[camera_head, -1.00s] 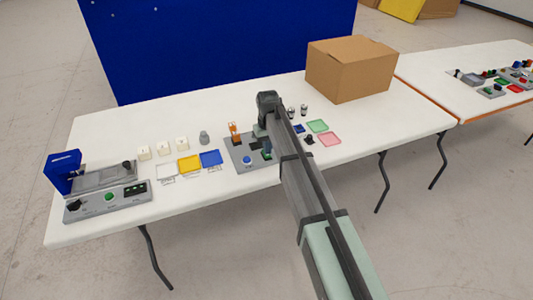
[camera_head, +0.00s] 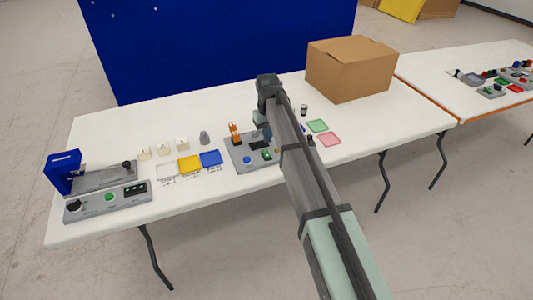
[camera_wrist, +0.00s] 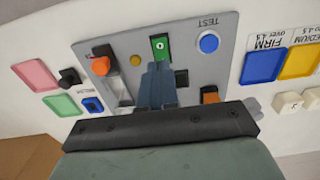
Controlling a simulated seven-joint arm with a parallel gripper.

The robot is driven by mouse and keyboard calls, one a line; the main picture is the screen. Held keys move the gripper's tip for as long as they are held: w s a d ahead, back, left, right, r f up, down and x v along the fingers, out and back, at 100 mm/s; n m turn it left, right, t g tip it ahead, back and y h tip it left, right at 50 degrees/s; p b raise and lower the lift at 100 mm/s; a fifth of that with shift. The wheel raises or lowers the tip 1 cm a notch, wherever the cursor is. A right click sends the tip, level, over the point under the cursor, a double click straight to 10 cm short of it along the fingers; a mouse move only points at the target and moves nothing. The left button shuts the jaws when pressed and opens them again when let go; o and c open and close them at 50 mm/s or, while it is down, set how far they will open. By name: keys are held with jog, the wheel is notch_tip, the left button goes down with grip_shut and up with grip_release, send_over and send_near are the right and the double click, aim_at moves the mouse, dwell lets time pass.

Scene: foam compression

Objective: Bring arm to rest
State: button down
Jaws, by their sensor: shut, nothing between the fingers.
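My arm reaches from the lower right over the white table (camera_head: 100,222). In the wrist view my gripper (camera_wrist: 158,70) is shut and empty, its fingers together above the grey test panel (camera_wrist: 185,40). The fingertips appear beside the green rocker switch (camera_wrist: 160,47); I cannot tell whether they touch it. The panel also bears a round blue TEST button (camera_wrist: 208,43) and an orange knob (camera_wrist: 101,65). In the head view the arm covers the panel's right part, and the gripper is mostly hidden behind the wrist.
A blue and grey machine (camera_head: 63,170) with a control box (camera_head: 107,203) stands at the left. White foam blocks (camera_head: 163,147) sit behind white, yellow (camera_head: 189,163) and blue (camera_head: 210,158) trays. Green (camera_head: 317,125) and pink (camera_head: 329,139) trays and a cardboard box (camera_head: 350,68) are at right.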

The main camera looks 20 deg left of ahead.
dwell(0.3)
